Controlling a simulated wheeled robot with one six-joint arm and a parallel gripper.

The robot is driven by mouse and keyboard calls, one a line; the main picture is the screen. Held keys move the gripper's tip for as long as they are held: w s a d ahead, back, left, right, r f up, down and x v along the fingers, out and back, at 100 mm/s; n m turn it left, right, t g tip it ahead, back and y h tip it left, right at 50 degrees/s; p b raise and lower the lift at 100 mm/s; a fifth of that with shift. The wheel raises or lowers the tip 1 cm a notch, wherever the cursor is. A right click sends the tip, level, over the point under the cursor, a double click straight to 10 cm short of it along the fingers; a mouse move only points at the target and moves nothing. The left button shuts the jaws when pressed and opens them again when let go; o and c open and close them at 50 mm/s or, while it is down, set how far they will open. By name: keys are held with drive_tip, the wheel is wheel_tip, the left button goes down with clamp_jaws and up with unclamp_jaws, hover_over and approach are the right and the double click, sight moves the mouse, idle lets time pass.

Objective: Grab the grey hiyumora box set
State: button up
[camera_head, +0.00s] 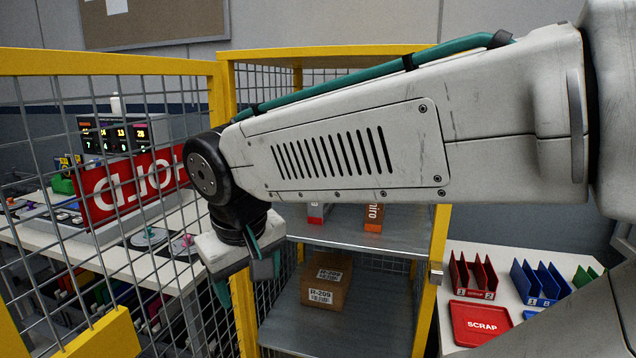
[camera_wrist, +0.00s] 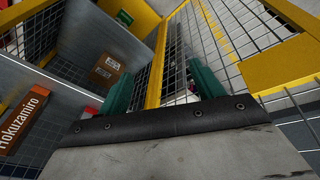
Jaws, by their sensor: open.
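I cannot make out a box that reads hiyumora in either view. A small pale box with a red base (camera_head: 316,213) stands on the upper shelf, mostly hidden by my arm; its name is not readable. My gripper (camera_head: 249,280) is open and empty, pointing down at the left front of the shelf unit, beside the yellow post. In the wrist view my gripper (camera_wrist: 162,88) shows two teal fingers spread apart, with yellow frame and wire mesh between them and no box.
The metal shelf (camera_head: 340,233) bears an orange Hokuzamiro box (camera_head: 374,218), also in the wrist view (camera_wrist: 24,119). A brown R-209 carton (camera_head: 326,281) sits below. A yellow mesh fence (camera_head: 100,64) closes the left. A red scrap tray (camera_head: 480,322) lies right.

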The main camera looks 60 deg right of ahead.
drive_tip(key=w+d+r+m+h, duration=0.3)
drive_tip(key=w+d+r+m, duration=0.1)
drive_tip(key=d, duration=0.8)
drive_tip(key=w+d+r+m+t+h, duration=0.1)
drive_tip(key=w+d+r+m+h, duration=0.25)
drive_tip(key=d, duration=0.75)
drive_tip(key=w+d+r+m+h, duration=0.3)
drive_tip(key=w+d+r+m, duration=0.1)
drive_tip(key=d, duration=0.8)
drive_tip(key=x, duration=0.7)
drive_tip(key=shift+w, duration=0.15)
drive_tip(key=shift+d, duration=0.1)
clamp_jaws()
